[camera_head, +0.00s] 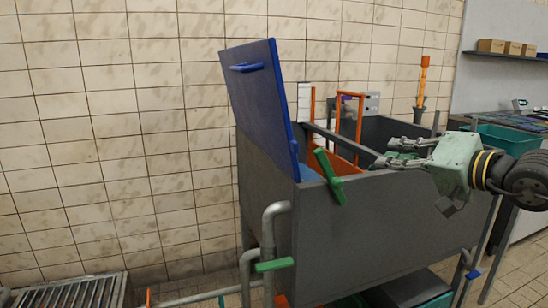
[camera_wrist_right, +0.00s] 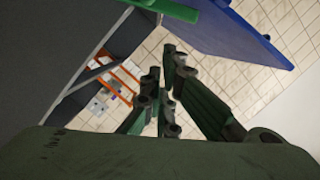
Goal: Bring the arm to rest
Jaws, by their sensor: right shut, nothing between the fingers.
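My right gripper (camera_head: 388,161) comes in from the right in the head view, in front of the upper front edge of a grey tank (camera_head: 385,225). It is shut and empty. In the right wrist view its fingers (camera_wrist_right: 162,110) come together with nothing between them. A blue lid (camera_head: 258,95) stands raised at the tank's left end. The lid also shows in the wrist view (camera_wrist_right: 235,35), beyond the fingers. My left gripper is not in either view.
Green handles sit on the tank's front (camera_head: 329,176) and on a pipe (camera_head: 274,265). An orange frame (camera_head: 359,125) stands inside the tank. A teal bin (camera_head: 510,140) and a shelf with boxes (camera_head: 507,48) are at right. A floor grating (camera_head: 75,293) lies at lower left.

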